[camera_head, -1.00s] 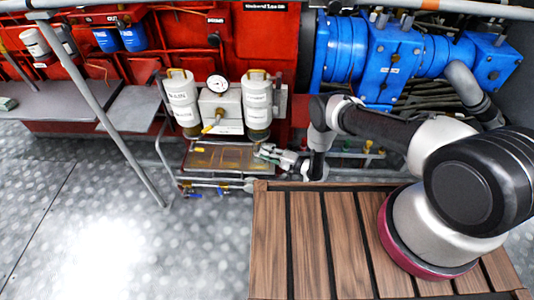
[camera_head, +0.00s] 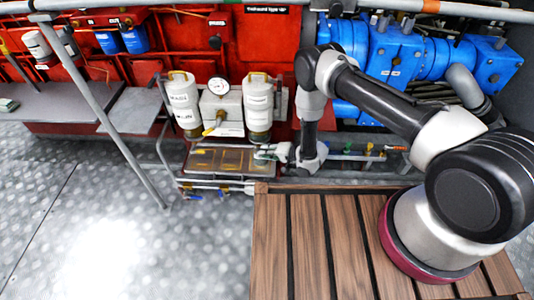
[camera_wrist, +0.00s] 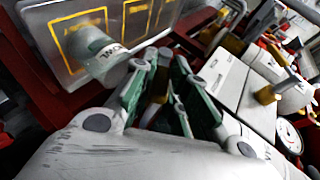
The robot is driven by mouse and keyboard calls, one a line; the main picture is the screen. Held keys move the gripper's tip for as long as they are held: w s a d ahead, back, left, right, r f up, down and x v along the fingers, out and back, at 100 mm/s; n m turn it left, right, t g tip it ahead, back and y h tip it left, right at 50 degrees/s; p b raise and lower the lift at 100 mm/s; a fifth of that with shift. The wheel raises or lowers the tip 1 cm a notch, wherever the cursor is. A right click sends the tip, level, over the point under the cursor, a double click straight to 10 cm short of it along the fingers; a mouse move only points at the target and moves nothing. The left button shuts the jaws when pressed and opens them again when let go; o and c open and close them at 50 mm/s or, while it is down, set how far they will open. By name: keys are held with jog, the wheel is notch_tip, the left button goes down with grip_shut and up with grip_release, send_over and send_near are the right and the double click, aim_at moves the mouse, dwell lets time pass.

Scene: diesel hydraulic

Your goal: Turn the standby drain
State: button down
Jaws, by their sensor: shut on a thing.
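Two white canisters with yellow tops stand at the red engine: the left one (camera_head: 183,102) and the right one (camera_head: 258,104), which has a dark amber bottom. My gripper (camera_head: 266,152) is just below the right canister, reaching in from the right. In the wrist view my gripper's green-grey fingers (camera_wrist: 160,88) are closed around a small part with an amber-brown piece (camera_wrist: 157,84) showing between them. I take this part for the standby drain under the right canister. The fingers hide most of it, and its turned angle cannot be told.
A pressure gauge (camera_head: 218,86) and a yellow lever (camera_head: 209,130) sit between the canisters. A tray with yellow outlines (camera_head: 213,172) lies below. Blue-handled valves (camera_head: 222,196) are lower down. Several coloured valves (camera_head: 368,148) stand to the right. A grey rail (camera_head: 104,116) crosses at left.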

dwell(0.3)
jog(key=c, duration=1.4)
grip_release()
jog(key=shift+r, duration=0.1)
jog(key=v, duration=1.2)
jog(key=shift+a+r, duration=0.1)
